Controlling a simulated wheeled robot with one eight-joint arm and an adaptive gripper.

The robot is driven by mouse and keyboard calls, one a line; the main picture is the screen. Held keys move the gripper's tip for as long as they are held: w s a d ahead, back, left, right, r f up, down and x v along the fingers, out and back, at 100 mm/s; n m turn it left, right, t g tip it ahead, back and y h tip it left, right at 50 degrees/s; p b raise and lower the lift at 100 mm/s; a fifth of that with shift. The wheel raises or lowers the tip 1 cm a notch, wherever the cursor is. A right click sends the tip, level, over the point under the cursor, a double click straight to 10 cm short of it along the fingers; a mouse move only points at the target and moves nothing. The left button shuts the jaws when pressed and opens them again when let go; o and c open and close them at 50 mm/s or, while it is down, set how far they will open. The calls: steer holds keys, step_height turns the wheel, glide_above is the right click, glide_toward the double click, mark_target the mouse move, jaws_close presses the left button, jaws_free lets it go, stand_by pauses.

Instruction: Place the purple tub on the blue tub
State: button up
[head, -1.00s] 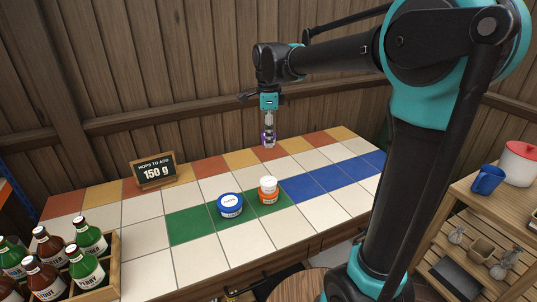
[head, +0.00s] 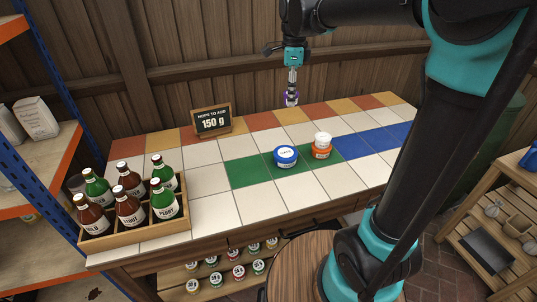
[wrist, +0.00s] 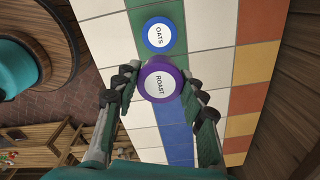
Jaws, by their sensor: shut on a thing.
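My gripper (head: 291,86) is shut on the purple tub (head: 291,99) and holds it in the air above the back part of the counter. In the wrist view the purple tub (wrist: 161,80) has a white lid reading "ROAST" and sits between both fingers (wrist: 160,90). The blue tub (head: 285,156) stands upright on the green tiles, with nothing on its lid. Its lid reads "OATS" in the wrist view (wrist: 158,35), just beyond the purple tub and apart from it in the picture.
A bottle crate (head: 133,222) stands at the counter's left. A sign (head: 212,121) reading "150 g" stands at the back. Tiles in front of the blue tub are clear.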

glide_above(286, 152)
step_height(286, 152, down, 16)
steer(key=shift+s+a+r, duration=0.1)
steer(key=shift+r, duration=0.1)
steer(key=shift+f, duration=2.25)
steer(key=shift+f, duration=0.1)
steer(key=o, duration=1.1)
steer(key=shift+o, duration=0.2)
